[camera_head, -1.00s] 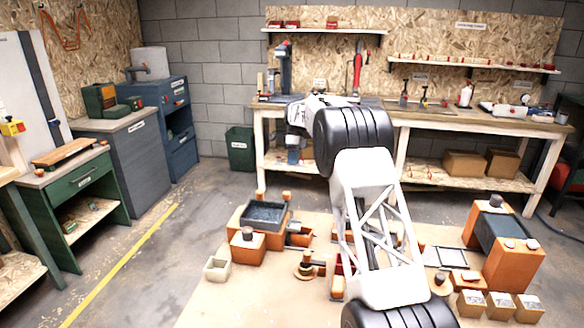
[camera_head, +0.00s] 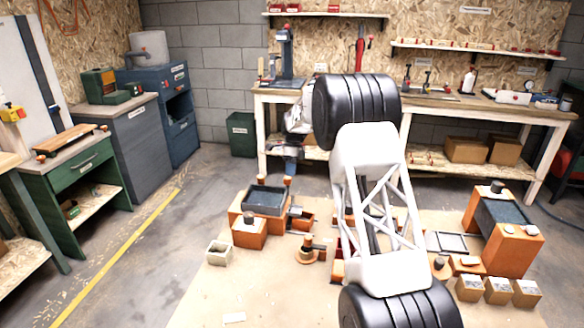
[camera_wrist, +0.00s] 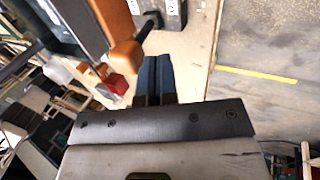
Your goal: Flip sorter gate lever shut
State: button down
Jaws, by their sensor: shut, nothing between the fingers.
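My gripper is shut and empty in the wrist view (camera_wrist: 153,80), its dark blue fingers side by side. An orange rounded knob (camera_wrist: 125,55) on an orange bar is just left of the fingertips; I cannot tell whether they touch. In the head view my gripper (camera_head: 289,165) hangs pointing down behind the dark-lined orange bin (camera_head: 264,200), near a small orange-topped post (camera_head: 288,182). An orange unit with a round base and a side handle (camera_head: 310,250) stands in front. I cannot tell for certain which part is the sorter gate lever.
My arm hides the middle of the board. A small pale box (camera_head: 219,253) stands at left, and an orange machine (camera_head: 510,240) and several small boxes (camera_head: 498,290) at right. A workbench (camera_head: 440,105) is behind.

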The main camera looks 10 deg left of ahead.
aim_at(288, 178)
jog(key=shift+s, duration=0.5)
jog(key=shift+s+r+t, duration=0.3)
jog(key=shift+s+t, duration=0.15)
jog(key=shift+t, duration=0.15)
dwell(0.6)
jog(key=shift+s+r+t, duration=0.2)
jog(key=shift+s+t, duration=0.65)
jog(key=shift+t, duration=0.05)
jog(key=shift+s+r+t, duration=0.2)
jog(key=shift+s+t, duration=0.6)
jog(key=shift+t, duration=0.1)
jog(key=shift+s+f, duration=0.1)
jog(key=shift+s, duration=0.5)
jog(key=shift+s, duration=0.1)
jog(key=shift+f, duration=0.1)
jog(key=shift+w+f, duration=0.25)
jog(key=shift+w, duration=0.45)
